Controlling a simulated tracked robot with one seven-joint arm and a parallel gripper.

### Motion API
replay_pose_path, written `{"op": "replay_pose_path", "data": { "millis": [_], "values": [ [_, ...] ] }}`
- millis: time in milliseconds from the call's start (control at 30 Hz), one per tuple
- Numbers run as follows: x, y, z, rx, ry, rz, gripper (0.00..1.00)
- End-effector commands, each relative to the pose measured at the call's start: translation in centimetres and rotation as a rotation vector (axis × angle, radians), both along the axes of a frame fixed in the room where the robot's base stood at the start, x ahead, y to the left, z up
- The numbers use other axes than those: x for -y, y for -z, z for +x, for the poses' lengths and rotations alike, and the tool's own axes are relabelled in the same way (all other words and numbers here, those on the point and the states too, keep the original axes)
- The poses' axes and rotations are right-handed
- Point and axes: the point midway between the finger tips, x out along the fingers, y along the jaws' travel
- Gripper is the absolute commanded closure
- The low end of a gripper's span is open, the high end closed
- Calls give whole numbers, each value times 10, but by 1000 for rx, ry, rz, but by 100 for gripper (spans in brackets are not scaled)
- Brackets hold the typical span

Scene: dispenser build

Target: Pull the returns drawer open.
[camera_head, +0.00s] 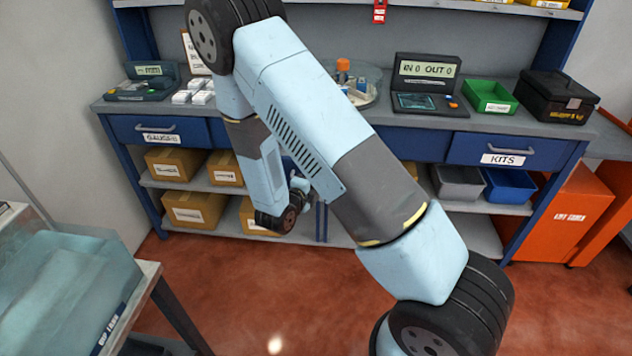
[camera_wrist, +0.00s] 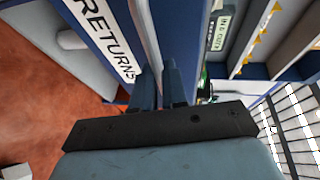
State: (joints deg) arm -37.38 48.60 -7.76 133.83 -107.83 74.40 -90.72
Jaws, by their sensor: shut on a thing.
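In the wrist view the returns drawer shows as a blue front with a white RETURNS label (camera_wrist: 105,35). A long pale grey bar, the drawer's handle (camera_wrist: 143,28), runs from the top edge down to my gripper (camera_wrist: 160,78). My two dark blue fingers stand on either side of it and are shut on it. I cannot tell how far the drawer stands out.
The bench (camera_head: 300,119) carries an in/out terminal (camera_head: 428,84), a green bin (camera_head: 488,97) and a black box (camera_head: 558,96). A gauges drawer (camera_head: 160,130) is at left, a kits drawer (camera_head: 505,151) at right. Open red floor (camera_head: 240,285) lies in front.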

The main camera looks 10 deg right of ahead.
Motion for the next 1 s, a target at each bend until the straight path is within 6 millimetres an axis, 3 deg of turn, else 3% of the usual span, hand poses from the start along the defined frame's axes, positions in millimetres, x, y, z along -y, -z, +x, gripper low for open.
{"op": "replay_pose_path", "data": {
  "millis": [67, 100, 333, 667, 1000],
  "values": [
    [-1, 4, -2, -11, -2, 3, 100],
    [-1, 4, -2, -11, -2, 3, 85],
    [-1, 2, -1, -6, -1, 3, 63],
    [-2, 0, -3, -2, 0, 2, 63],
    [-38, -10, -44, -3, -3, 2, 63]
  ]
}}
